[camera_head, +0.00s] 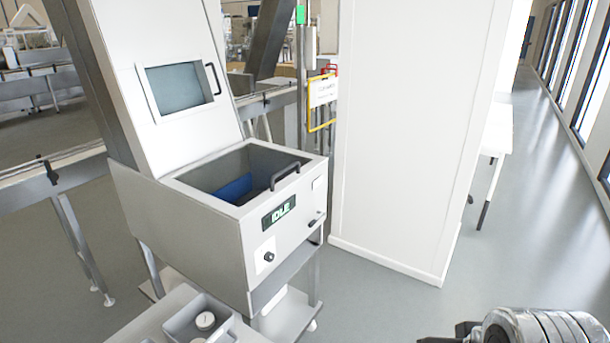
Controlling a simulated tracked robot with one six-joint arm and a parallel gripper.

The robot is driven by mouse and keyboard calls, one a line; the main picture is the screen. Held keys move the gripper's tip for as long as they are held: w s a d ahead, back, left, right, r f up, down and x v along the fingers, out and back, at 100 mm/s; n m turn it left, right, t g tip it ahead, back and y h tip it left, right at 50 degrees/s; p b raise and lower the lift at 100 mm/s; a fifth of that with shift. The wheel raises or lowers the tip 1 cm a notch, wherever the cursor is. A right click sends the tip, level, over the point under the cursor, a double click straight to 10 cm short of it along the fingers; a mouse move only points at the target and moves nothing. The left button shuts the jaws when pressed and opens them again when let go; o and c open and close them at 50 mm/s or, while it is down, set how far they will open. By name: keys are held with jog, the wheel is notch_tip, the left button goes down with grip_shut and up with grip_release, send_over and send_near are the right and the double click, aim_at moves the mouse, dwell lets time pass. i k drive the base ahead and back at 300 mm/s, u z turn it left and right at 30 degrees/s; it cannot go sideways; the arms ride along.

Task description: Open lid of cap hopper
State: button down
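The cap hopper (190,215) is a pale grey box on legs left of centre, with a green "IDLE" display (279,209) and a knob on its front. Its top shows a rectangular opening with a blue piece (233,189) inside. A dark handle (286,174) stands at the front rim; I cannot tell whether a clear cover lies over the opening. A tall tilted panel (125,45) rises behind, with a framed window (178,86) and a second dark handle (212,78). My gripper (452,335) is at the bottom right edge, away from the hopper, mostly cut off; its opening is unclear.
A tall white cabinet (410,130) stands right of the hopper. A grey tray (182,322) with round white items sits on a surface at the bottom left. A yellow-framed sign (322,95) and a conveyor stand behind. Open floor lies at the right.

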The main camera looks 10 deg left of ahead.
aim_at(239, 215)
jog(key=i, duration=0.9)
jog(key=u, duration=2.1)
